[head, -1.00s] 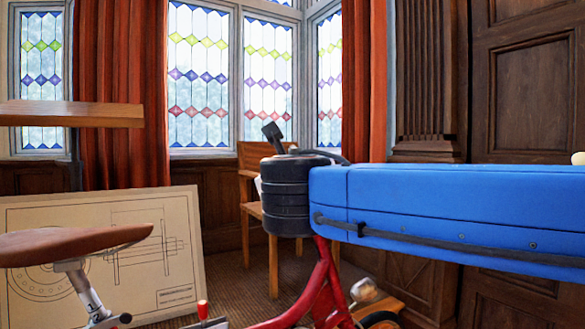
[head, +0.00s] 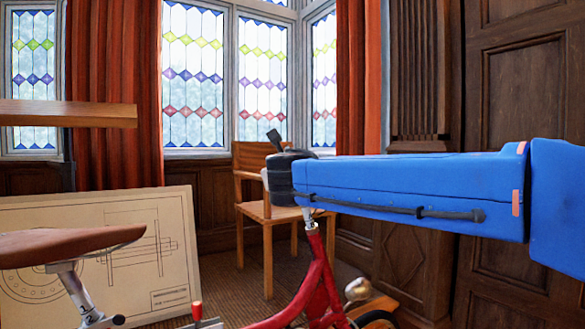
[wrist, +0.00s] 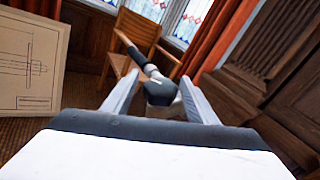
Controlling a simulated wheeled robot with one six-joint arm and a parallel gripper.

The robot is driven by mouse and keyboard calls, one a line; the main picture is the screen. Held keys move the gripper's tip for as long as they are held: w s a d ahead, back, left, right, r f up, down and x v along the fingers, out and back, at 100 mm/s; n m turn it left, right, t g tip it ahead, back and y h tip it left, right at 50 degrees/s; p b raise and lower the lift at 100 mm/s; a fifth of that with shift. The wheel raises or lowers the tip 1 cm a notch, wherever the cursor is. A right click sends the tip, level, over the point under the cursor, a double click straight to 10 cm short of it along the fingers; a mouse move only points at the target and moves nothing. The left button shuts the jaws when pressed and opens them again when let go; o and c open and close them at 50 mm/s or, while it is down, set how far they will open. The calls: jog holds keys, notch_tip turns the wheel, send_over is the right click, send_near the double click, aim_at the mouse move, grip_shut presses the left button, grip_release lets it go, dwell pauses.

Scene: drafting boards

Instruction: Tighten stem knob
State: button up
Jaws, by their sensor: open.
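A red bicycle frame (head: 318,275) stands at the lower middle of the head view, with a silver stem post (head: 311,217) rising from it behind my wrist. In the wrist view, a dark rounded stem piece (wrist: 160,92) with a bar and black grip (wrist: 129,42) lies between and beyond the fingers of my gripper (wrist: 159,78). The gripper is open, one finger on each side; I cannot tell whether either touches. The black grip also shows above my wrist in the head view (head: 275,138). The stem knob itself cannot be clearly made out.
A brown saddle (head: 70,245) is at the left, before a framed drawing board (head: 165,210). A small red-topped part (head: 197,310) is at the bottom. A wooden chair (head: 255,212) stands behind, below stained-glass windows. Dark panelling (head: 520,110) is at the right.

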jog(key=shift+w, duration=1.2)
jog(key=shift+c, duration=0.4)
jog(key=c, duration=1)
